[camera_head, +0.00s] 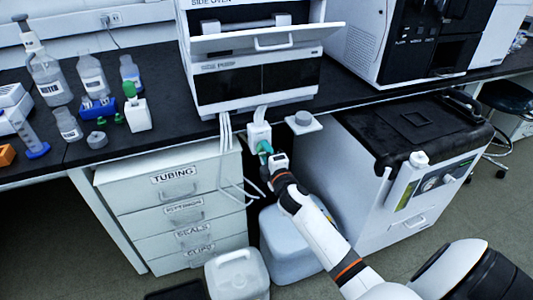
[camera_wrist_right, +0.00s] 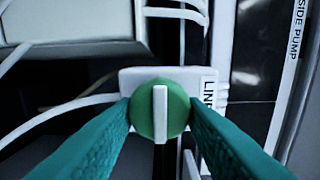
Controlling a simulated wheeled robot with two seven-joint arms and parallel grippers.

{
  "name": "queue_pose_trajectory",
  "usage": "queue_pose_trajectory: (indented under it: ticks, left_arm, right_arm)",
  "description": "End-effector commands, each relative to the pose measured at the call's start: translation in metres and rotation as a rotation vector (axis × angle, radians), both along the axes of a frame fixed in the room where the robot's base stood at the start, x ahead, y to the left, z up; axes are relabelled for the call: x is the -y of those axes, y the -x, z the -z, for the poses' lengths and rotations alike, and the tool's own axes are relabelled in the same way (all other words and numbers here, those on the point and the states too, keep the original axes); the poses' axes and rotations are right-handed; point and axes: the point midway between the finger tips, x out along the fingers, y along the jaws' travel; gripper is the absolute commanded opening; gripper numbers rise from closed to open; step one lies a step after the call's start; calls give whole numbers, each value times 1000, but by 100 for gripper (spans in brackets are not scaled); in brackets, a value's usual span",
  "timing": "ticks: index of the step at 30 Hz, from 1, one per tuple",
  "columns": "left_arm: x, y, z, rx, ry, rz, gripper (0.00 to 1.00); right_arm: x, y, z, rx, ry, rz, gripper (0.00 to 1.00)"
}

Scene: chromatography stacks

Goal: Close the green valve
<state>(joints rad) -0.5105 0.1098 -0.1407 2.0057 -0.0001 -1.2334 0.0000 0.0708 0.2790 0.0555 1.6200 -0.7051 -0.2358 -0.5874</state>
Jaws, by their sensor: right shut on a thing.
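The green valve (camera_wrist_right: 160,92) is a round green knob with a white bar across its face, and the bar stands upright in the right wrist view. It sits on a white block (camera_wrist_right: 205,84) with a label that reads "LIN" as far as it shows. My right gripper (camera_wrist_right: 160,115) has its teal fingers on both sides of the knob, shut on it. In the head view my right gripper (camera_head: 265,148) reaches the white valve block (camera_head: 258,130) below the bench edge, and it hides the knob there. My left gripper is not in view.
White tubes (camera_head: 226,140) hang beside the valve block. A drawer cabinet (camera_head: 172,200) stands to the left and a white machine with a black lid (camera_head: 415,125) to the right. A green-topped bottle (camera_head: 136,112) stands on the bench. White containers (camera_head: 237,275) sit on the floor below.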

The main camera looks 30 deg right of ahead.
Motion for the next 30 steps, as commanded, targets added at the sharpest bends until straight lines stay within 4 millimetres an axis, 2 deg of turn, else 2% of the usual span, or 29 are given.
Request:
queue_pose_trajectory:
  ticks: [7, 8, 11, 22, 25, 30]
  left_arm:
    - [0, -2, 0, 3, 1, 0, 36]
    - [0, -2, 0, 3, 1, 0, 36]
    - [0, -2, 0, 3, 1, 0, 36]
    - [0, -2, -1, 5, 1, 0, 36]
    - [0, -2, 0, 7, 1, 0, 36]
    - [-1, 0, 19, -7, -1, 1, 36]
  right_arm:
    - [0, 0, 2, -2, -4, 1, 15]
    - [0, 0, 2, -2, -4, 1, 41]
    - [0, 0, 1, -2, -3, 1, 57]
    - [-1, 5, 1, -2, -1, 0, 59]
    - [-5, 18, 1, -4, -2, 0, 59]
    - [-13, 53, 1, -5, -2, 1, 59]
